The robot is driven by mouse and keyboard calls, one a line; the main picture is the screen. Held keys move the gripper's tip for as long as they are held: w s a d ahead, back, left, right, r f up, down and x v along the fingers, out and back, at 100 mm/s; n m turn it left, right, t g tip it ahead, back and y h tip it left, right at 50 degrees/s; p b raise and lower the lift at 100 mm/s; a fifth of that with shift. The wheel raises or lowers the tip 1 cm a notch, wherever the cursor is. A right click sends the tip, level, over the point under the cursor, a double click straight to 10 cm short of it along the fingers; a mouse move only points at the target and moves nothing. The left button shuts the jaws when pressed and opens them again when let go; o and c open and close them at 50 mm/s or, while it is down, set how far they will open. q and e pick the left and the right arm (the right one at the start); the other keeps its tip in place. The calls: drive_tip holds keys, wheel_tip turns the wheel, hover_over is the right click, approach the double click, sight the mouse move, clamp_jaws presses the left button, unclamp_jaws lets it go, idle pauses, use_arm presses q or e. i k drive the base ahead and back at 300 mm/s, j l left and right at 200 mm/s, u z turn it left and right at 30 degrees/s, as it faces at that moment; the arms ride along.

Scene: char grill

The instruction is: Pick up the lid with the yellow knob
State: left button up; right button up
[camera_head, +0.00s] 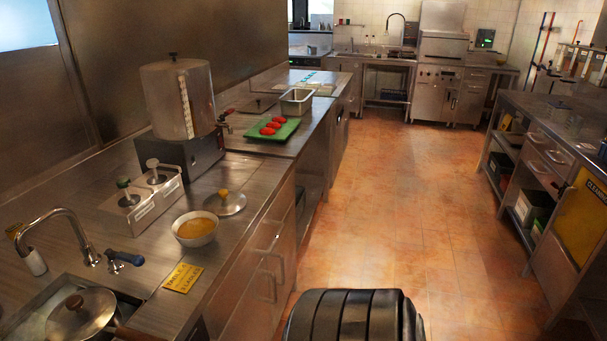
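The lid with the yellow knob (232,207) lies on the steel counter (240,240) at the left, knob up. It is a round, shiny metal lid with a small yellow knob in its middle. It sits just behind and to the right of a white bowl (195,238) holding yellow-orange contents; I cannot tell whether the two touch. Neither of my grippers shows in the head view.
A green board (257,132) with red items lies farther back. A lidded pan (80,318) is in the sink. A yellow sign (183,278) lies nearer. The aisle floor (400,200) is clear.

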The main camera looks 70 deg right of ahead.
sight(225, 202)
drive_tip(key=z, duration=1.85)
drive_tip(key=j+u, duration=0.15)
drive_tip(key=u, duration=1.2)
drive_tip(key=z, duration=1.4)
drive_tip(key=i+l+u, duration=0.1)
drive_tip(key=u, duration=0.35)
drive_tip(key=l+u, duration=0.25)
drive_tip(key=u, duration=0.25)
drive_tip(key=l+u, duration=0.25)
drive_tip(key=u, duration=0.2)
